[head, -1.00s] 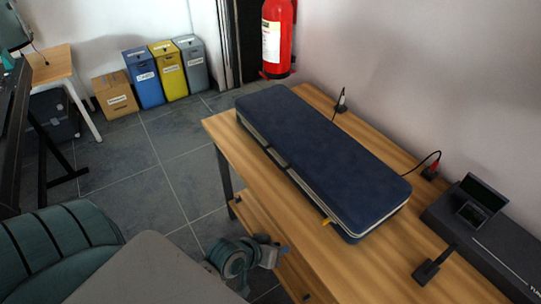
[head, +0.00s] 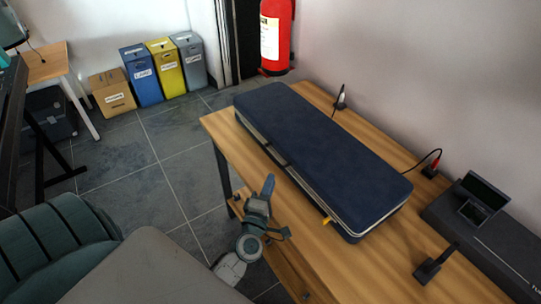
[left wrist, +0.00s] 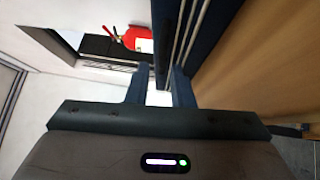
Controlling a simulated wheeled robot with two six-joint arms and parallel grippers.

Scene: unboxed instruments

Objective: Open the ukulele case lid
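The ukulele case (head: 320,150) is a long dark blue box with a pale seam, lying shut on the wooden table. A small yellow tab (head: 327,221) sticks out from its seam on the near long side, close to the right end. My left gripper (head: 264,188) is beside the table's near edge, left of the tab and apart from the case. In the left wrist view its two fingers (left wrist: 160,88) stand apart with nothing between them. The case (left wrist: 178,40) shows there just beyond the fingertips, seam running upward. My right gripper is out of view.
The wooden table (head: 224,133) has bare room in front of the case. A dark device (head: 490,235) and a small black stand (head: 433,265) are at the right. Cables lie behind the case. A fire extinguisher (head: 275,35) hangs on the wall.

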